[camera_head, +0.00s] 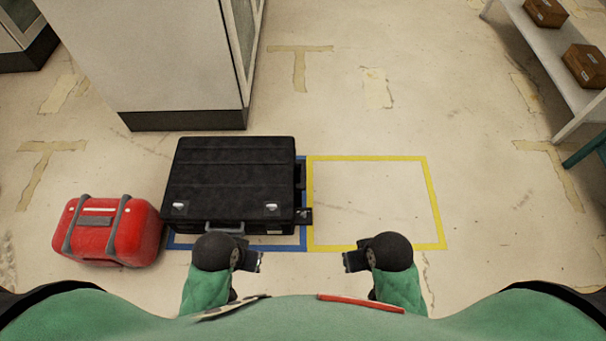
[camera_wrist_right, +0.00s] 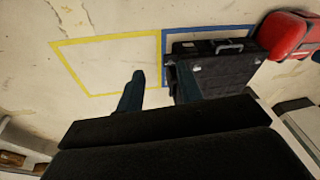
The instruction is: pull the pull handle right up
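A black suitcase (camera_head: 235,170) lies flat on the floor inside a blue taped square, with two silver latches and a grey carry handle (camera_head: 225,227) on its near side. Dark fittings stick out from its right side, including a small dark piece (camera_head: 304,215) at the near corner; I cannot tell which is the pull handle. My left gripper (camera_head: 259,262) is open and empty just in front of the case's near right corner. My right gripper (camera_head: 347,262) is open and empty by the near edge of the yellow square; its spread fingers show in the right wrist view (camera_wrist_right: 159,88).
A red bag (camera_head: 108,231) stands left of the suitcase. The yellow taped square (camera_head: 436,205) to the right is empty. A large white cabinet (camera_head: 150,60) stands behind the case. A white shelf (camera_head: 545,65) with brown boxes stands at the far right.

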